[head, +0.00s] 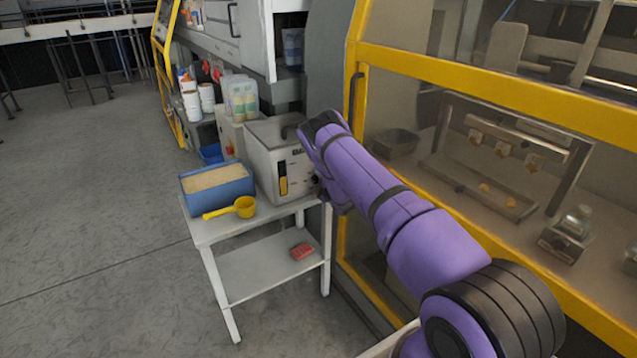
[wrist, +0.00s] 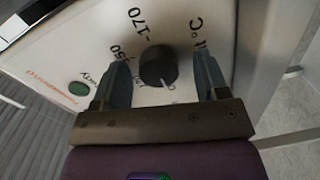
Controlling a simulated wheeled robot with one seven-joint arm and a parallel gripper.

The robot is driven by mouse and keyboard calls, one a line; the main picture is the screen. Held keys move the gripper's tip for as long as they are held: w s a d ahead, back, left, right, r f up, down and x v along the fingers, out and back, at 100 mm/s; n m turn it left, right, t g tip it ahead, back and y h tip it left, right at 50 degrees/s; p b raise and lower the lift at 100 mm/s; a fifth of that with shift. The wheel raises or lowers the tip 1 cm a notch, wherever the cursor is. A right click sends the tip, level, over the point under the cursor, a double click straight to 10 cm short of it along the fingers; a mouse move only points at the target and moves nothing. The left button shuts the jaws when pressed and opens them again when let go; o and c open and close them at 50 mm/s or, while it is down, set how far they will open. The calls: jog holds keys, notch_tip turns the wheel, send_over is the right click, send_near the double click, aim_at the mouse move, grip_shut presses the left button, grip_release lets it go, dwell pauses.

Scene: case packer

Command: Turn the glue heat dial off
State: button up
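The glue unit is a pale box (head: 262,148) on a white stand, with a yellow-and-black gauge on its front. Its heat dial (wrist: 157,66) is a dark round knob on the white panel, with a light mark at its lower edge in the wrist view. Printed numbers 150 and 170 and a °C sign lie around it, upside down. My gripper (wrist: 160,60) is open, with one finger on each side of the dial and visible gaps between. In the head view my purple arm hides the dial and most of the gripper.
A green lamp or button (wrist: 79,88) is on the panel left of the dial. A blue bin (head: 232,188) and a yellow scoop (head: 243,207) sit on the stand (head: 213,233); a red item (head: 302,251) lies on its lower shelf. A yellow-framed machine guard (head: 352,80) is close right.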

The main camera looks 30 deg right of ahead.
jog(key=s, duration=1)
jog(key=shift+s+r, duration=0.3)
jog(key=shift+s, duration=0.1)
jog(key=shift+w+r, duration=0.1)
